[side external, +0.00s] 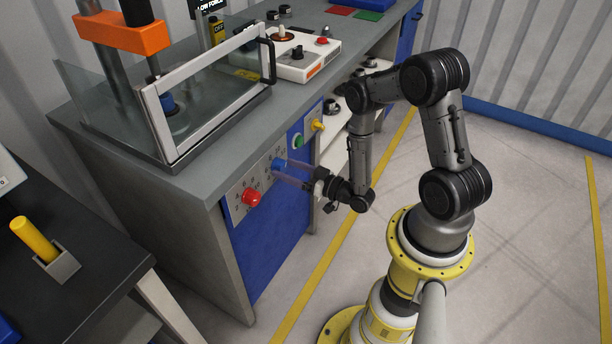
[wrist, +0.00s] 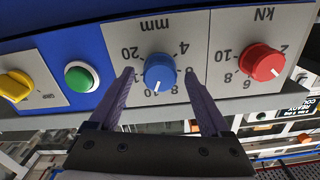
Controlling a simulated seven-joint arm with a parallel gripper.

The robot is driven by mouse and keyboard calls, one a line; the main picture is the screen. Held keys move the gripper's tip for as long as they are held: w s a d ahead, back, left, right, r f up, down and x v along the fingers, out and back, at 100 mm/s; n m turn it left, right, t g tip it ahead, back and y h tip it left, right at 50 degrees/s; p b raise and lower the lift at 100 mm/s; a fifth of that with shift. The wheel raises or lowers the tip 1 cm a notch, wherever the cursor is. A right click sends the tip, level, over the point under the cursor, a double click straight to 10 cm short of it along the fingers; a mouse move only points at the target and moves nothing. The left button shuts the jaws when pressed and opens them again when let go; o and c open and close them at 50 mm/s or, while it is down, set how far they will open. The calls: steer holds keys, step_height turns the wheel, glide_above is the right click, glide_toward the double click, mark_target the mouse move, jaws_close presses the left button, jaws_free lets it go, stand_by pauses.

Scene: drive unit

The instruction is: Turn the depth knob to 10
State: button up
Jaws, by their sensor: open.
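The depth knob is the blue round knob (wrist: 159,70) on the grey plate marked mm; the scale appears upside down in the wrist view. A pale mark shows at the knob's lower edge, on the side of the 8 and 10; its exact reading is unclear. The blue knob also shows on the front panel in the side view (side external: 278,164). My gripper (wrist: 158,76) is open, with one finger on each side of the blue knob and a visible gap to each. In the side view my gripper (side external: 296,179) is right at the panel, partly covering the mm plate.
A red knob (wrist: 262,62) on the kN plate is beside the mm plate. On the other side are a green button (wrist: 81,77) and a yellow knob (wrist: 15,85). The glass-guarded press (side external: 170,110) stands on the bench above. The floor in front is clear.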

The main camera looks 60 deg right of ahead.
steer(key=s, duration=1.1)
steer(key=shift+w+a, duration=0.1)
steer(key=w+a+r+n+y, duration=0.1)
steer(key=w+r+n+y, duration=0.3)
steer(key=w+r, duration=0.55)
steer(key=w+a+r+n+y, duration=0.1)
steer(key=w+r+n+y, duration=0.1)
steer(key=w+r+n, duration=0.75)
steer(key=a+r+m+h, duration=0.1)
steer(key=a+r, duration=0.2)
steer(key=r, duration=0.7)
steer(key=a+r+m+h, duration=0.2)
steer(key=a+r, duration=0.1)
steer(key=r, duration=0.8)
steer(key=s+a+r+m+g+h, duration=0.2)
steer(key=s+r+m+g+h, duration=0.25)
steer(key=s, duration=0.95)
steer(key=s+f+m+g, duration=0.1)
steer(key=s+f+g, duration=0.3)
steer(key=s, duration=0.5)
steer(key=s+a+f+m+g+y, duration=0.1)
steer(key=s+f+g, duration=0.3)
steer(key=s+f, duration=0.4)
steer(key=shift+s+a+f+m, duration=0.2)
steer(key=shift+s+m, duration=0.35)
steer(key=shift+m, duration=0.25)
